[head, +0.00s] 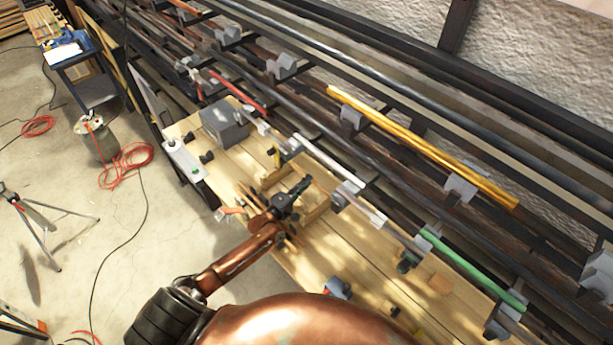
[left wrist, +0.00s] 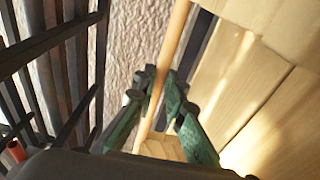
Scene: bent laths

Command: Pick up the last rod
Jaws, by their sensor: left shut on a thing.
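My left gripper (head: 300,187) reaches over a wooden holder on the workbench in the head view. In the left wrist view its dark green fingers (left wrist: 160,76) are shut on a pale wooden rod (left wrist: 177,32). The rod runs between the fingers and extends beyond them at the top of that view. In the head view the gripper and arm hide much of what is held. Several thin wooden pieces (head: 246,195) lie beside the gripper near the holder (head: 318,213). My right gripper is not in view.
The workbench (head: 340,248) has bare boards right of the arm. Behind it, brackets carry a red rod (head: 238,92), a white rod (head: 330,163), a yellow rod (head: 420,145) and a green rod (head: 470,268). A grey box (head: 224,124) stands on the bench's far left part.

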